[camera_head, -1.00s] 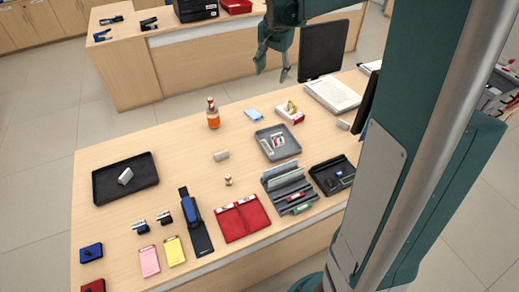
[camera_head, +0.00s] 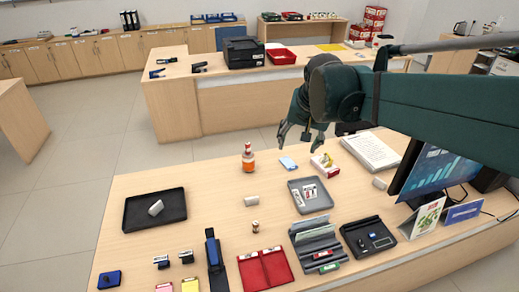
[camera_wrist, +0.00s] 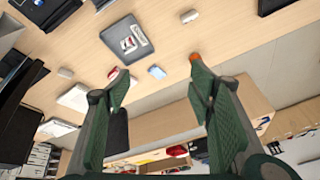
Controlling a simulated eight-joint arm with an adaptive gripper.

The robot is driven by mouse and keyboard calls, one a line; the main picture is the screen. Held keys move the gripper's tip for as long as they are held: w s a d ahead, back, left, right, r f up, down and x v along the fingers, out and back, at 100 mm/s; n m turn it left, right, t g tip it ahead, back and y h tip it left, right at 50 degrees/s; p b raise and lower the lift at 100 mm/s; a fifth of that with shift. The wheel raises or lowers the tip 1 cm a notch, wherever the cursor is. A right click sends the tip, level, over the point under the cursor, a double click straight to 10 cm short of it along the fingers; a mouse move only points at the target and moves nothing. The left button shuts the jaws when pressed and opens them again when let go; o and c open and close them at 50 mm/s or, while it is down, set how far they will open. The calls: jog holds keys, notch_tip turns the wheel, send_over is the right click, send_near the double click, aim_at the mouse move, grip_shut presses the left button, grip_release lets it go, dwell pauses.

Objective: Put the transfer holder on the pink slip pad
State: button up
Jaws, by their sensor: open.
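The pink slip pad (camera_head: 164,287) lies at the near left of the counter, cut off by the bottom edge of the head view. Two small dark holders with pale labels stand just behind the pads, a left one (camera_head: 161,262) and a right one (camera_head: 186,257). Their labels are too small to read, so I cannot tell which is the transfer holder. My gripper (camera_head: 300,136) is open and empty, above the counter's far edge, well away from the holders and pad. In the wrist view its fingers (camera_wrist: 158,72) are spread wide, with neither holder clearly visible.
A yellow pad (camera_head: 190,285) lies right of the pink one, near a long black-and-blue stapler (camera_head: 214,256) and a red folder (camera_head: 265,270). An orange bottle (camera_head: 248,160) stands near the far edge. A black tray (camera_head: 130,218) lies left. The middle left is mostly clear.

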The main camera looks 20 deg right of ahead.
jog(key=s+a+f+n+t, duration=0.1)
jog(key=s+a+f+n, duration=0.1)
jog(key=s, duration=0.7)
jog(key=s+a+f+n+t, duration=0.1)
jog(key=s+a+f+n, duration=0.2)
jog(key=s+a, duration=0.3)
jog(key=s+n, duration=0.1)
jog(key=s, duration=0.2)
jog(key=shift+a+f+y, duration=0.2)
jog(key=shift+a+y, duration=0.1)
jog(key=shift+a, duration=0.05)
